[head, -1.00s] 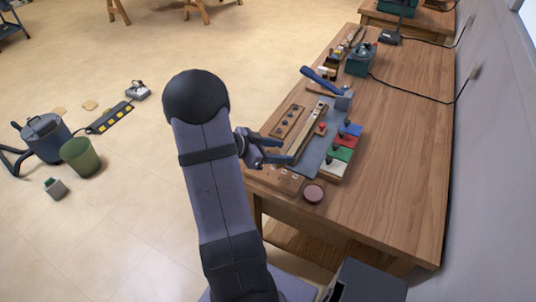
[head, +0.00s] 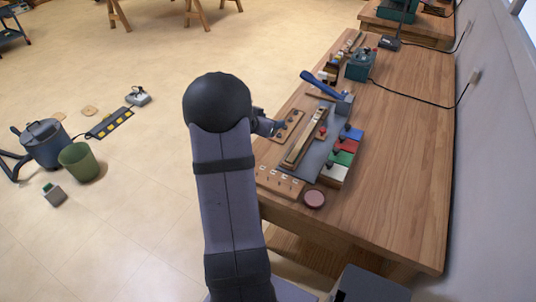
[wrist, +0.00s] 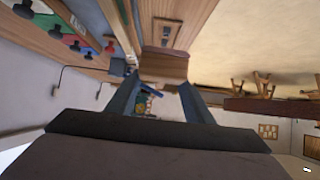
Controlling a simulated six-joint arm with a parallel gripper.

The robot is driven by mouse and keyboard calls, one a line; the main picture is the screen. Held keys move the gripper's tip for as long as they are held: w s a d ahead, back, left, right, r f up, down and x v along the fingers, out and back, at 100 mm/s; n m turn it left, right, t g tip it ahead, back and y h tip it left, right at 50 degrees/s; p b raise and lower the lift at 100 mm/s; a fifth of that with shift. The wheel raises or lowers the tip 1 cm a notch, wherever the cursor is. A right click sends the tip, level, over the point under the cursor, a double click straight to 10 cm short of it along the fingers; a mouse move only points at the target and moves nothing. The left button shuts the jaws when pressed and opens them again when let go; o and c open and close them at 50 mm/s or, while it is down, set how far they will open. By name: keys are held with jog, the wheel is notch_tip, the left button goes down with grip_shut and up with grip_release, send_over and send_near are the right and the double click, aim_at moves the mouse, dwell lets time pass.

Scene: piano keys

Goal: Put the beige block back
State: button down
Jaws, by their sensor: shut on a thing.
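My gripper (head: 272,127) is at the left edge of the near workbench, beside a wooden strip with dark spots (head: 288,125). In the wrist view the blue fingers of my gripper (wrist: 161,98) are shut on a tan block, the beige block (wrist: 163,69). The block sticks out beyond the fingertips. In the head view I cannot make the block out; my arm hides part of the gripper.
A blue-handled tool (head: 323,86) stands behind the mat, a green machine (head: 361,64) farther back. The bench's right side is clear.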

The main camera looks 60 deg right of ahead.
jog(key=shift+f+b, duration=0.75)
jog(key=shift+f, duration=4.25)
jog(key=shift+f, duration=0.2)
jog(key=c, duration=0.9)
grip_release()
